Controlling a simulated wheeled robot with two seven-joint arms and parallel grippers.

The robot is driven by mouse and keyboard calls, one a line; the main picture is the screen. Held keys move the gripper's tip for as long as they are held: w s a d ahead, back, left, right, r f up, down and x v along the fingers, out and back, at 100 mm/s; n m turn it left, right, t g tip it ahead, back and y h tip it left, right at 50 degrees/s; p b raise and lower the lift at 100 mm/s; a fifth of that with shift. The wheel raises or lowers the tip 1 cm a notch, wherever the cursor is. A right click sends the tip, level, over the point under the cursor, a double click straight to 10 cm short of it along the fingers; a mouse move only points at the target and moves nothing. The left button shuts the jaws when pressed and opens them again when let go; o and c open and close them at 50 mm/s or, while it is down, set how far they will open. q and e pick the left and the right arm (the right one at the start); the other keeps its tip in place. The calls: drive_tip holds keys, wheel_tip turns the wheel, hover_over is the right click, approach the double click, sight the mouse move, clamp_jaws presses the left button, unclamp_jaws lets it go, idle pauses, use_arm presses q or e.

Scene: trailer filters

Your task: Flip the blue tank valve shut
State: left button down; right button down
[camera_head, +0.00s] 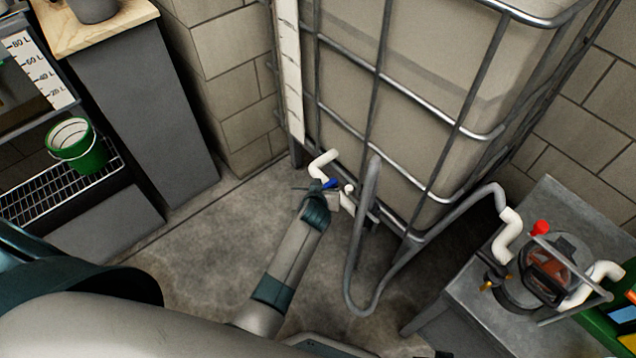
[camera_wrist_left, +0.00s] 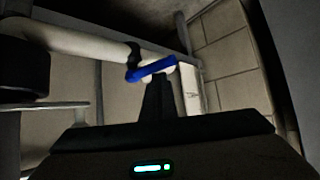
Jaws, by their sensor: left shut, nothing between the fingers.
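The blue tank valve handle (camera_head: 330,184) sits on the white pipe outlet (camera_head: 322,164) low on the front of the caged tank (camera_head: 400,90). My left gripper (camera_head: 322,191) reaches up to it from below, its tip right at the handle. In the left wrist view the blue handle (camera_wrist_left: 150,70) lies slanted across the pipe, just beyond the tip of the closed fingers (camera_wrist_left: 158,88). The fingers are shut with nothing between them. I cannot tell whether they touch the handle. My right gripper is not in view.
A grey hose (camera_head: 352,270) loops down from near the outlet and over to a filter unit with a red knob (camera_head: 541,227) on a grey table (camera_head: 455,290). A green bucket (camera_head: 77,146) stands on a rack at the left. The concrete floor (camera_head: 215,240) left of my arm is clear.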

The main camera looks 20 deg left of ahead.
use_arm(q)
drive_tip(key=shift+w+a+f, duration=0.15)
drive_tip(key=shift+a, duration=0.1)
drive_tip(key=shift+w+d, duration=0.25)
drive_tip(key=shift+w, duration=0.05)
drive_tip(key=shift+w+d, duration=0.15)
drive_tip(key=shift+w, duration=0.25)
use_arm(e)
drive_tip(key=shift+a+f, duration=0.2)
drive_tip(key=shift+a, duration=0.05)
